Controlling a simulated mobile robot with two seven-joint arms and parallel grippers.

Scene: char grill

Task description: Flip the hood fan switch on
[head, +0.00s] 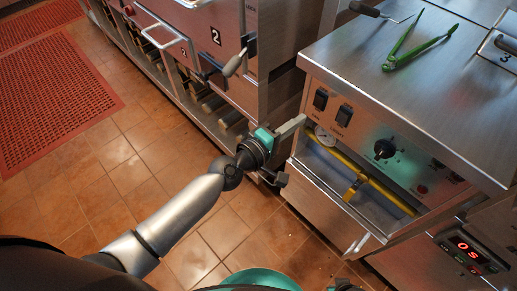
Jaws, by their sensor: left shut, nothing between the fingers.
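Two black rocker switches sit side by side on the steel front panel of the unit at the right, the left switch (320,99) and the right switch (344,115). Small labels lie under them, too small to read surely, so I cannot tell for certain which is the fan switch or how each is set. My left gripper (297,124) is shut and empty. In the picture its tips are just below and left of the left switch, seemingly apart from it.
A black knob (384,149) is on the same panel, with a gauge (325,137) and yellow gas pipe (365,178) below. Green tongs (418,42) lie on the steel top. A cabinet marked 2 (215,37) stands behind left. Tiled floor and red mats (50,95) are clear at left.

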